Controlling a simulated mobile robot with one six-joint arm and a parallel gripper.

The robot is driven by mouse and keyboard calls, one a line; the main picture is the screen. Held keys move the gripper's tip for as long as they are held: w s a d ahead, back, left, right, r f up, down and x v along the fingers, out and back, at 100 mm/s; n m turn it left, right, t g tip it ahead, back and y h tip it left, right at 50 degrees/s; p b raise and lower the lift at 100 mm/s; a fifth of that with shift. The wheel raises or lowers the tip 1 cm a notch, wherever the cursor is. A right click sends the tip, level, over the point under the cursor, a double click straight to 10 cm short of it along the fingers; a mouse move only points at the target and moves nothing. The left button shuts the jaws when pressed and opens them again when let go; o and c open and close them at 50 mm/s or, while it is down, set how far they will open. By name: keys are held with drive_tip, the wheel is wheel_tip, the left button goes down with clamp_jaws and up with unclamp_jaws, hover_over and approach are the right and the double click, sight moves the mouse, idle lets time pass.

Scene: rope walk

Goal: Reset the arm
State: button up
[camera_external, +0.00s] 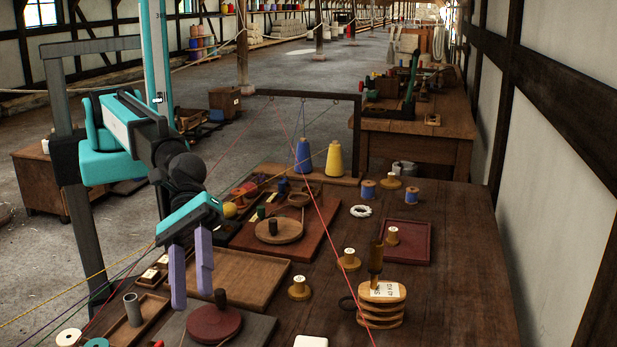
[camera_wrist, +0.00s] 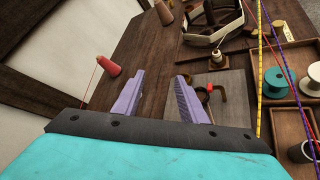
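My gripper (camera_external: 191,270) has two purple fingers under a teal housing. In the external view it hangs above the left part of the dark wooden table (camera_external: 450,260). The fingers are apart and I see nothing between them. In the external view they are close to a dark red round piece (camera_external: 214,326) with an upright peg, on a grey board. In the wrist view the gripper (camera_wrist: 160,85) also shows with its fingers spread, over the table top. My arm is bent, with the gripper pointing down.
A blue cone (camera_external: 303,157) and a yellow cone (camera_external: 334,160) stand at the back. Several spools, trays and a stacked wooden block (camera_external: 381,305) crowd the table. Thin threads cross near my arm, including a red one (camera_external: 318,212). The table's right side is mostly clear.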

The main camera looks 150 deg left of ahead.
drive_tip(key=s+d+f+m+h+b, duration=0.15)
drive_tip(key=d+m, duration=0.25)
drive_tip(key=d, duration=0.7)
drive_tip(key=s+d+m+g+h, duration=0.1)
drive_tip(key=s+d+m, duration=0.25)
drive_tip(key=d, duration=0.85)
drive_tip(key=s+d+f+m+h+b, duration=0.1)
drive_tip(key=d+m, duration=0.3)
drive_tip(key=d, duration=0.7)
drive_tip(key=s+d+f+m+g, duration=0.3)
drive_tip(key=s+d+f+m, duration=0.4)
drive_tip(key=s+d+f, duration=0.3)
drive_tip(key=s+a+f+m+g+y+p, duration=0.2)
drive_tip(key=s+a+f+m, duration=0.2)
drive_tip(key=s+f, duration=0.7)
drive_tip(key=s+a+f+m+g+y+p, duration=0.1)
drive_tip(key=s+a+f+g, duration=0.15)
drive_tip(key=a+f, duration=0.4)
drive_tip(key=s+a+f+m+g+y+p, duration=0.1)
drive_tip(key=s+a+f, duration=0.3)
drive_tip(key=a+f, duration=0.3)
drive_tip(key=s+a+f+g+y+p, duration=0.1)
drive_tip(key=s+a+g, duration=0.3)
drive_tip(key=s+a, duration=0.7)
drive_tip(key=s+a+f+g+y+p, duration=0.2)
drive_tip(key=s+a+f+g, duration=0.2)
drive_tip(key=s+a, duration=0.8)
drive_tip(key=s, duration=0.3)
drive_tip(key=shift+a+f, duration=0.15)
drive_tip(key=shift+f, duration=0.1)
